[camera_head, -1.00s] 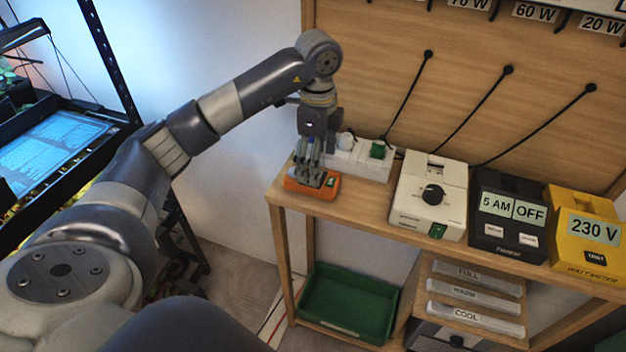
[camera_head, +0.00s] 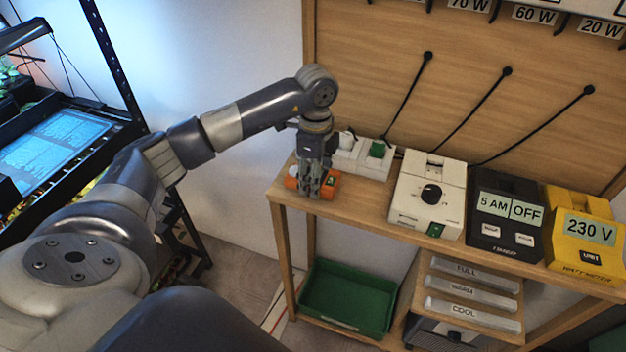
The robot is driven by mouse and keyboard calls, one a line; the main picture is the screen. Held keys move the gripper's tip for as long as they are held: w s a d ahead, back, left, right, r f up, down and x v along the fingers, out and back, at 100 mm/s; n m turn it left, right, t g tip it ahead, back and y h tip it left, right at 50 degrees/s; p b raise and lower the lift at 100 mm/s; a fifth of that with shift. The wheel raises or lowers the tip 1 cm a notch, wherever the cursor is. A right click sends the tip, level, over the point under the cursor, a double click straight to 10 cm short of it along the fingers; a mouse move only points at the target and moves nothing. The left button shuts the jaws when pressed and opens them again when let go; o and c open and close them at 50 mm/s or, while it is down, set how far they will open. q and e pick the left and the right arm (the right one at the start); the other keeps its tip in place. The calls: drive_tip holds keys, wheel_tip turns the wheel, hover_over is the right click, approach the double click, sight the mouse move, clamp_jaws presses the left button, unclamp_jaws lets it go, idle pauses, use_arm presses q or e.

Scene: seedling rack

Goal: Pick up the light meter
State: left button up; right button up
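A small orange device (camera_head: 332,182), which looks like the light meter, lies at the left end of the wooden shelf top. My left gripper (camera_head: 311,190) points down at it, with its fingers low over the device's middle. Orange shows on both sides of the fingers, and they hide the middle. I cannot tell whether the fingers are open or closed on it. My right gripper is not in view.
A white power strip (camera_head: 368,157) lies just behind the device. A white box with a black knob (camera_head: 424,199), a black timer (camera_head: 503,216) and a yellow wattmeter (camera_head: 584,232) stand to the right on the shelf top (camera_head: 372,203). A green tray (camera_head: 346,298) sits below.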

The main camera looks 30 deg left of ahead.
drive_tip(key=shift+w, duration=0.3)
